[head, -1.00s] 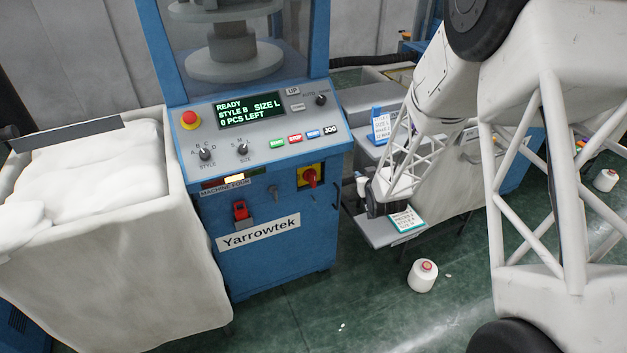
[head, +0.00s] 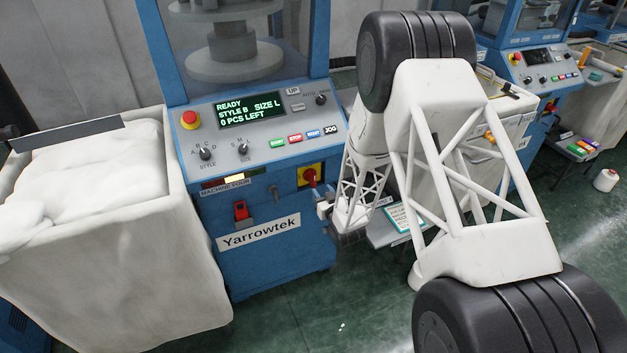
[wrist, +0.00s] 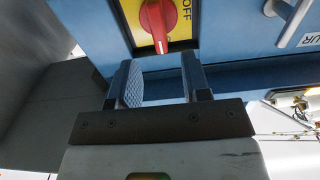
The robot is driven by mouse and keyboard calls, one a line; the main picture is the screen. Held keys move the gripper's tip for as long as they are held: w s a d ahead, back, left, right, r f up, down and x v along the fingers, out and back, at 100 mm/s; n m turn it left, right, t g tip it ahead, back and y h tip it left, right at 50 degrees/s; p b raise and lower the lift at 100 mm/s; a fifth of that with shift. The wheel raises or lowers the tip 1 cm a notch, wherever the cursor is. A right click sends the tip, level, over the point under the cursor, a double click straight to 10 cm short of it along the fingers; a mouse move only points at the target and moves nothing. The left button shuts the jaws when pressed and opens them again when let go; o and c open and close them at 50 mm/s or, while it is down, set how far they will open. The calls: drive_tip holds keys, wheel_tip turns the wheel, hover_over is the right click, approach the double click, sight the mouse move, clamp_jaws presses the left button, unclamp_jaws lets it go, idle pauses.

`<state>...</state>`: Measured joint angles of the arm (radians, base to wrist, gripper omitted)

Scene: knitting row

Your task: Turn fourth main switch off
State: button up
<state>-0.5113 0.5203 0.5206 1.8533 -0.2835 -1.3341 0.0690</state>
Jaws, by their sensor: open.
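The main switch (head: 310,176) is a red rotary knob on a yellow plate, on the blue front of the machine labelled Machine Four (head: 226,189). In the wrist view the red knob (wrist: 158,20) is at the top, cut off by the frame edge, with "OFF" lettering beside it on the yellow plate. My gripper (wrist: 160,78) is open and empty; its two fingers stand just short of the knob, apart from it, with the knob roughly in line with the gap. In the head view my gripper (head: 323,207) is small, beside the machine's right edge, just below the switch.
The control panel (head: 262,128) with display, buttons and a red emergency stop (head: 190,119) sits above the switch. A red key-like part (head: 240,211) hangs left of it. A white fabric bin (head: 110,260) stands left. A small shelf with a card (head: 403,217) is behind my arm.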

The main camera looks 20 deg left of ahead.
sight(315, 181)
drive_tip(key=shift+x, duration=3.9)
clamp_jaws()
